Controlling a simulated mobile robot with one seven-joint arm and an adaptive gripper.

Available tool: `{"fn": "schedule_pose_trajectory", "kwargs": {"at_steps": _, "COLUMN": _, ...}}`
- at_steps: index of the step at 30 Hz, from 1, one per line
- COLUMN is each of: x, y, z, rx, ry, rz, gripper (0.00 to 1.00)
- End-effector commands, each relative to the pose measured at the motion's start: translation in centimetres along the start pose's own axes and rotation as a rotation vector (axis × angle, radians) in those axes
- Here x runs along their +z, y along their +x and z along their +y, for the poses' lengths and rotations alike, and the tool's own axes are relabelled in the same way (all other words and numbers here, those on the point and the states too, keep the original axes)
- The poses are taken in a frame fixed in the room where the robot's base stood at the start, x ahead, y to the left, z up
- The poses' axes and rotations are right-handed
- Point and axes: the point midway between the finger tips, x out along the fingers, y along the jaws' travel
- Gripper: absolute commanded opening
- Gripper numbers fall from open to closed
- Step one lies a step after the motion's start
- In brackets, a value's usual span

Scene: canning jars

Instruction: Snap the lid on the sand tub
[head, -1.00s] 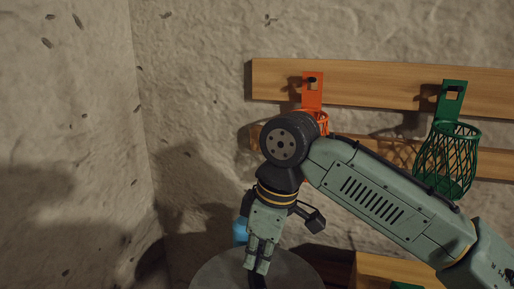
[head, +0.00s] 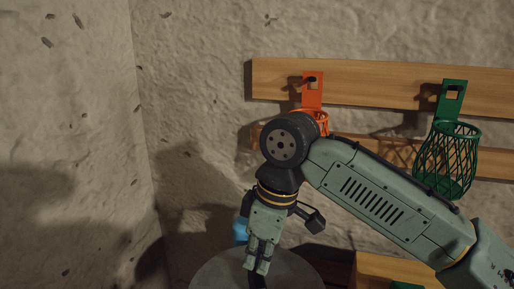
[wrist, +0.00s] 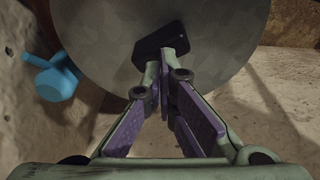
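My gripper (wrist: 166,62) points down over a round grey top (wrist: 225,60); it also shows in the head view (head: 257,268). Its fingers close together at the tips on a small dark, flat piece with rounded corners (wrist: 150,46). In the head view this black piece (head: 257,281) sticks out below the fingertips. I cannot tell what it is, or whether it touches the grey top. I can make out neither a sand tub nor its lid for certain in either view.
A blue object (wrist: 56,84) is beside the round top, near the wall; it is partly hidden in the head view (head: 240,232). An orange holder (head: 312,88) and a green mesh basket (head: 447,160) hang on wooden rails (head: 385,84). A wooden piece (head: 385,268) is at lower right.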

Motion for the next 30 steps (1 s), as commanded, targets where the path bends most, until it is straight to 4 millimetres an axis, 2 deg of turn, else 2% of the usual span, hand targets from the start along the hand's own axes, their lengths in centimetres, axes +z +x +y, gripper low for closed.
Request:
{"fn": "schedule_pose_trajectory", "kwargs": {"at_steps": 20, "x": 0.3, "y": 1.4, "z": 0.0, "rx": -0.001, "ry": 0.000, "rz": 0.001, "gripper": 0.00}}
{"fn": "schedule_pose_trajectory", "kwargs": {"at_steps": 30, "x": 0.3, "y": 1.4, "z": 0.0, "rx": 0.000, "ry": 0.000, "rz": 0.000, "gripper": 0.00}}
